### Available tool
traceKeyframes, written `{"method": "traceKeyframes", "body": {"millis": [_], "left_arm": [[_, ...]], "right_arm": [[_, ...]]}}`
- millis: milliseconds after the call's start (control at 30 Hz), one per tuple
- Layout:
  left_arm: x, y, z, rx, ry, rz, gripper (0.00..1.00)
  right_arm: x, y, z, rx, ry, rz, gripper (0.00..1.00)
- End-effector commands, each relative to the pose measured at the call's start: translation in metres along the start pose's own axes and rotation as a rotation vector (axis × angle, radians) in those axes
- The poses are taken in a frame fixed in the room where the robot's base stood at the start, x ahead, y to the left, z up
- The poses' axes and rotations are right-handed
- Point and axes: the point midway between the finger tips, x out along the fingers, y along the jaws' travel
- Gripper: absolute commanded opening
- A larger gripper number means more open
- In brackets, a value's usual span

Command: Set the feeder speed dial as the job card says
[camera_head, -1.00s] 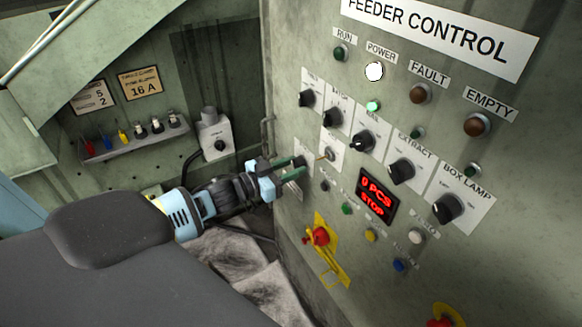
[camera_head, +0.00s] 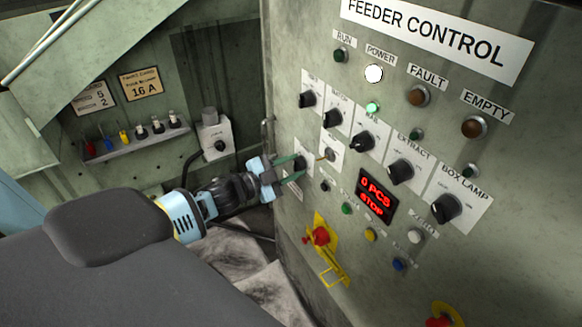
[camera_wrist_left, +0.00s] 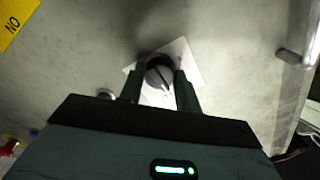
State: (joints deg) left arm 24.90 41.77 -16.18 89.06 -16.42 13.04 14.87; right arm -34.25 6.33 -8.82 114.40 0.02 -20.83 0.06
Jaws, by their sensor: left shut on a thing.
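The feeder control panel (camera_head: 460,110) stands at the right in the head view. A black dial knob on a pale plate (camera_head: 304,148) sits low at the panel's left edge, mostly hidden by my fingers. My left gripper (camera_head: 295,166) reaches it from the left. In the left wrist view, my left gripper (camera_wrist_left: 160,90) has one green finger on each side of the black knob (camera_wrist_left: 158,74) and is shut on it. The knob's pale pointer line slants down and right. Its scale is unreadable. A pale card (camera_head: 95,97) on the back wall shows a 5 above a 2. My right gripper is out of view.
A key switch (camera_head: 330,155) sits just right of the gripped knob. Several black knobs run along the panel above. The red display (camera_head: 375,197) reads 0 PCS STOP. A grey box (camera_head: 216,140) stands behind the gripper.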

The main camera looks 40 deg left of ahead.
Motion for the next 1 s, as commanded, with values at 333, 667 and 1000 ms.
{"method": "traceKeyframes", "body": {"millis": [333,667,1000], "left_arm": [[0.000,0.000,0.000,0.326,0.001,0.000,0.10],[0.000,0.000,0.000,0.641,0.000,0.001,0.10],[0.000,0.000,0.000,0.964,0.000,0.001,0.10]], "right_arm": [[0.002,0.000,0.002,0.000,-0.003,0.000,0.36],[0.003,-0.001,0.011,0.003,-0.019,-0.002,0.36],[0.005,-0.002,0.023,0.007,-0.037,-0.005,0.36]]}}
